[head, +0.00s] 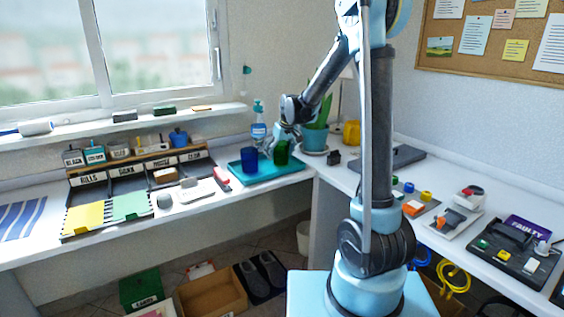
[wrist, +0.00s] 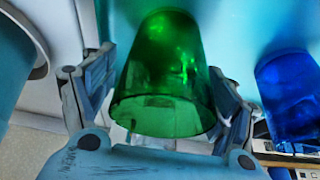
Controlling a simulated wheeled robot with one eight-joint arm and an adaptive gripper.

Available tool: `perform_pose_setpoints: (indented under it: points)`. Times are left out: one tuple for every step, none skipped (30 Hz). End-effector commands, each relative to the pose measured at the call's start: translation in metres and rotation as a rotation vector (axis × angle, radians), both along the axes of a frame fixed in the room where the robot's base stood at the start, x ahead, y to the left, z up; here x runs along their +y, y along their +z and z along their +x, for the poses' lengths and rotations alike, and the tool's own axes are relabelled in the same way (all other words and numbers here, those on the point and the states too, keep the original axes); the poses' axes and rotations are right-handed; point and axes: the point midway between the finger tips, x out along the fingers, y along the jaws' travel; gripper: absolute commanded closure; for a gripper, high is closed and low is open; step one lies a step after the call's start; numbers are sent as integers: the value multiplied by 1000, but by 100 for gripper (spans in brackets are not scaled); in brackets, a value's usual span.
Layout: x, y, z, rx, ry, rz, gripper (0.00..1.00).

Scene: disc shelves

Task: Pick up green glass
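The green glass (head: 281,152) is at the back right part of the teal tray (head: 268,175). In the wrist view the green glass (wrist: 162,75) fills the middle and is see-through. My gripper (head: 283,140) is at the glass, and in the wrist view its two fingers (wrist: 161,62) stand on either side of it. They are close to its sides, but I cannot tell whether they touch it. I cannot tell whether the glass rests on the tray or is slightly raised. A blue glass (head: 249,160) stands to its left, and shows at the right of the wrist view (wrist: 289,100).
A potted plant (head: 315,138) and a spray bottle (head: 258,125) stand behind the tray. A red-and-white object (head: 221,177) lies left of the tray. Organiser bins (head: 130,180) fill the left desk. Small devices (head: 450,222) lie on the right desk.

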Motion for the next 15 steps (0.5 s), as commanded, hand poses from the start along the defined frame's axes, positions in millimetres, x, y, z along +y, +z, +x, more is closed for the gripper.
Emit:
perform_pose_setpoints:
  points:
    - [0,0,0,0,0,0,38]
    - [0,0,0,0,0,0,45]
    - [0,0,0,0,0,0,54]
    - [0,0,0,0,0,0,60]
    - [0,0,0,0,0,0,67]
    - [0,0,0,0,0,0,76]
    - [0,0,0,0,0,0,82]
    - [0,0,0,0,0,0,82]
    - [0,0,0,0,0,0,82]
    - [0,0,0,0,0,0,82]
    - [0,0,0,0,0,0,82]
    - [0,0,0,0,0,0,82]
    - [0,0,0,0,0,0,82]
    - [0,0,0,0,0,0,82]
    - [0,0,0,0,0,0,82]
